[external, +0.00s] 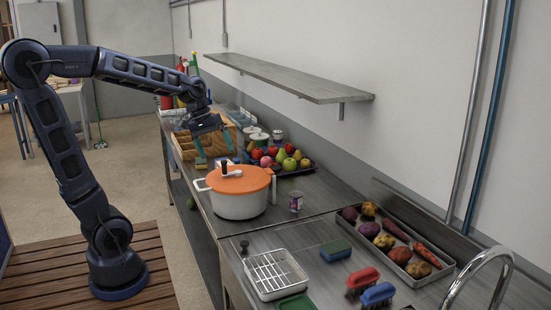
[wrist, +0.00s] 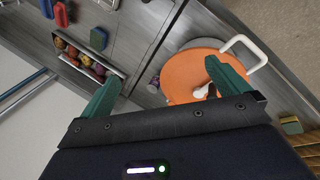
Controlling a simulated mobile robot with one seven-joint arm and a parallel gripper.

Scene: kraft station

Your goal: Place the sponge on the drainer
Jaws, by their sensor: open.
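The drainer (external: 277,274) is a white tray with a wire rack at the front of the counter. My gripper (external: 214,150) has green fingers, spread apart and empty, above the far counter behind the orange-lidded pot. In the wrist view my gripper (wrist: 162,85) frames the counter and pot. A small green-and-yellow block (wrist: 291,125), possibly another sponge, lies at the right of the wrist view, beside the pot.
The white pot with orange lid (external: 238,190) stands between my gripper and the drainer. A fruit tray (external: 300,168) and wooden rack (external: 187,148) are near my gripper. A vegetable tray (external: 447,266), red brush (external: 362,279) and blue brush (external: 378,294) are nearer. A shelf (external: 290,78) overhangs.

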